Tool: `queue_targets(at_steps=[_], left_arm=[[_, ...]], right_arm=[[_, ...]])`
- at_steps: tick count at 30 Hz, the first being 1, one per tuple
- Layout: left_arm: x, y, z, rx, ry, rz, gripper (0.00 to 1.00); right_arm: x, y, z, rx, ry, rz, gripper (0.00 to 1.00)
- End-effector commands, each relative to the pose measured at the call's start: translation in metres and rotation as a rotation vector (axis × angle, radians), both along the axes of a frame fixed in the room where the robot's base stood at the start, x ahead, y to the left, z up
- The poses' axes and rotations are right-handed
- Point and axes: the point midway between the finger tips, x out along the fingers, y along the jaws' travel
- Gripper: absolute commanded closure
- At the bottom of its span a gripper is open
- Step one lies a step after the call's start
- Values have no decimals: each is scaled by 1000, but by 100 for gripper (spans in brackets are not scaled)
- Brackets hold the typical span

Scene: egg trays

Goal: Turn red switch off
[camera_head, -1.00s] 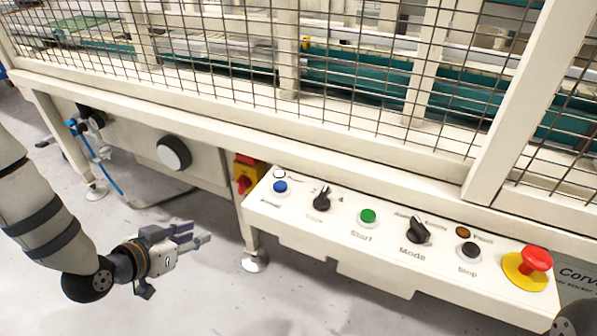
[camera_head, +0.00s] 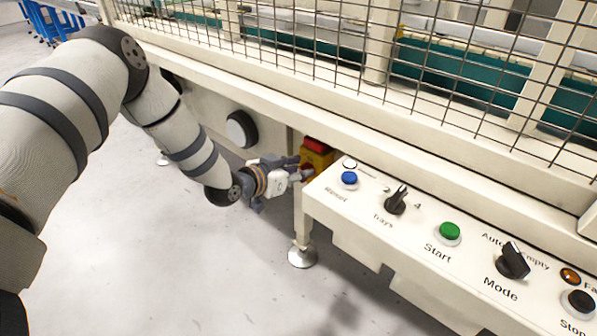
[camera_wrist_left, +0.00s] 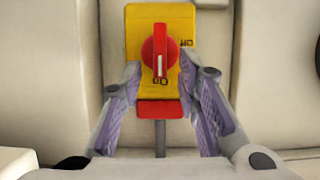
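The red switch (camera_wrist_left: 160,52) is a round red knob on a yellow box (camera_wrist_left: 135,18), and a red block sits at the box's lower edge in the left wrist view. The knob's white mark runs vertically toward a small label below it. Another label is to its upper right. My left gripper (camera_wrist_left: 160,72) is open, with one finger on each side of the knob's lower part; contact cannot be told. In the head view the left gripper (camera_head: 302,168) reaches the yellow box (camera_head: 317,156), hiding most of the knob. My right gripper is not in view.
A cream control panel (camera_head: 330,205) juts out just right of the yellow box, with blue (camera_head: 349,178) and green (camera_head: 449,231) buttons and black selector knobs (camera_head: 396,203). A wire-mesh fence (camera_head: 300,40) stands above. The floor at lower left is clear.

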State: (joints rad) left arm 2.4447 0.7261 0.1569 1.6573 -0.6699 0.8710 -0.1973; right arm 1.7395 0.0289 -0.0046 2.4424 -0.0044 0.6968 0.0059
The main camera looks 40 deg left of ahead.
Motion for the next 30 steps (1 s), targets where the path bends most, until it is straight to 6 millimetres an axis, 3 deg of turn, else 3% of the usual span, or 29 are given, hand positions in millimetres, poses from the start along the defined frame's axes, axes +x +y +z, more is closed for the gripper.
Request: queue_targets(at_steps=[4,8,20,30], left_arm=[[0,0,1,0,0,0,70],[0,0,1,0,0,0,99],[0,1,1,-27,1,-1,100],[0,8,-2,-247,18,2,100]], right_arm=[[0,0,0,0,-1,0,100],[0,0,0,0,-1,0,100],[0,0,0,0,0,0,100],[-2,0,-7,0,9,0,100]])
